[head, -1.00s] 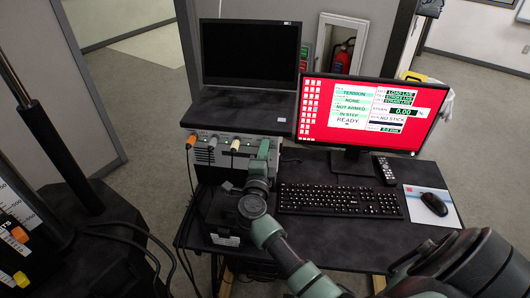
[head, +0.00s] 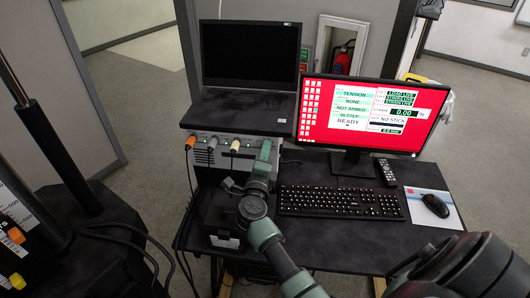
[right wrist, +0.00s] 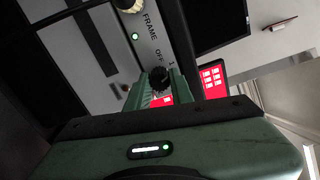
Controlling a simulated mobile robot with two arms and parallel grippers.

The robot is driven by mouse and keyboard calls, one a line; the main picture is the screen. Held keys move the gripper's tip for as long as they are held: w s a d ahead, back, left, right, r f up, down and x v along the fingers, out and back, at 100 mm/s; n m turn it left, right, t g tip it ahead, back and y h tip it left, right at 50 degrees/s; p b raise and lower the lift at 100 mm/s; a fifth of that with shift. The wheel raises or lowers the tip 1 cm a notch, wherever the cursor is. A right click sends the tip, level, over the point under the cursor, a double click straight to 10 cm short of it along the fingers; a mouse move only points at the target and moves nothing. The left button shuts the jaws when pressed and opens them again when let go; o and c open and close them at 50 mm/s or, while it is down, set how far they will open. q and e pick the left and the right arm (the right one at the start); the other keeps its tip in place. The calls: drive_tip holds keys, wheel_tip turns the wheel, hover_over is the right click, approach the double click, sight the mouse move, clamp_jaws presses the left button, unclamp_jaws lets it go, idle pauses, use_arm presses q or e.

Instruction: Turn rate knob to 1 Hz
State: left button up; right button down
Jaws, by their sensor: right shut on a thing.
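The black rate knob (right wrist: 160,78) shows in the right wrist view on the light grey panel (right wrist: 150,45), with "OFF" and "1" printed near it. My right gripper (right wrist: 161,88) is shut on this knob, with green fingers on either side. In the head view my right gripper (head: 264,150) is at the right end of the control box front (head: 212,157), below the laptop shelf, and hides the knob there. I cannot make out the knob's pointer. My left gripper is not in view.
Orange, grey and cream plugs (head: 235,146) stick out of the box left of my gripper. A keyboard (head: 340,201), remote (head: 387,172) and mouse (head: 435,205) lie on the black desk (head: 340,240). A red-screen monitor (head: 365,115) reads READY. A dark laptop (head: 250,55) stands above the box.

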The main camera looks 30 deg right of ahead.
drive_tip(key=c, duration=1.2)
unclamp_jaws()
drive_tip(key=shift+c, duration=0.2)
drive_tip(key=b+v, duration=0.1)
drive_tip(key=v, duration=0.7)
drive_tip(key=shift+w+f, duration=0.1)
